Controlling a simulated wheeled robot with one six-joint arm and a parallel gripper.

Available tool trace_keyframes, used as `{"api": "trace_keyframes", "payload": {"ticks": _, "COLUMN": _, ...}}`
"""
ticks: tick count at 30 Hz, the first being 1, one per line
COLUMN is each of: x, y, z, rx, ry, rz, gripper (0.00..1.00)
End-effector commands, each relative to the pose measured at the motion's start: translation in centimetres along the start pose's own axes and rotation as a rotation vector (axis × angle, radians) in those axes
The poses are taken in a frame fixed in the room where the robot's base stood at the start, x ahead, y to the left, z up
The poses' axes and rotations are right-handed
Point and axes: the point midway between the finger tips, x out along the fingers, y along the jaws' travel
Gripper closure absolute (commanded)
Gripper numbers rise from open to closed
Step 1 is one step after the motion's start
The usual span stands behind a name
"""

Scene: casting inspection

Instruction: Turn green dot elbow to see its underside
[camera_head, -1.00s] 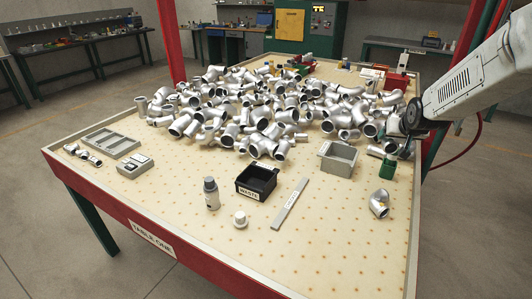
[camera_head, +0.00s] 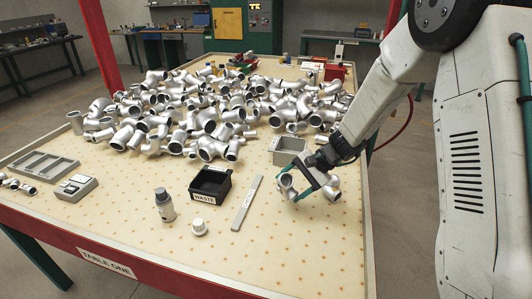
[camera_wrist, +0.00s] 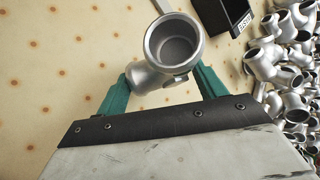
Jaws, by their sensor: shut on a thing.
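The silver metal elbow (camera_head: 287,184) is between the green fingers of my gripper (camera_head: 308,188), at the right part of the table. Its two ends show on either side of the gripper. In the wrist view the elbow (camera_wrist: 172,45) has one round open end facing the camera, with its dark inside visible. The gripper (camera_wrist: 163,74) is shut on its body, one finger on each side. No green dot shows on the elbow. I cannot tell whether the elbow touches the table.
Many similar fittings (camera_head: 205,118) lie piled at the back. A grey bin (camera_head: 292,143) stands just behind the gripper. The front right table is clear.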

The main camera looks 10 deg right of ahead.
Motion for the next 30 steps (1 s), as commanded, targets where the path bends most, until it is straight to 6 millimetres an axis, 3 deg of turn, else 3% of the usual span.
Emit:
{"api": "trace_keyframes", "payload": {"ticks": 5, "x": 0.5, "y": -3.6, "z": 6.4, "rx": 0.278, "ry": -0.338, "rz": -0.28, "gripper": 0.84}}
{"api": "trace_keyframes", "payload": {"ticks": 10, "x": -2.1, "y": -8.3, "z": 10.2, "rx": 0.429, "ry": -0.548, "rz": -0.491, "gripper": 0.84}}
{"api": "trace_keyframes", "payload": {"ticks": 16, "x": -4.4, "y": -10.5, "z": 11.6, "rx": 0.496, "ry": -0.674, "rz": -0.594, "gripper": 0.84}}
{"api": "trace_keyframes", "payload": {"ticks": 30, "x": -4.8, "y": -10.4, "z": 11.5, "rx": 0.495, "ry": -0.682, "rz": -0.608, "gripper": 0.84}}
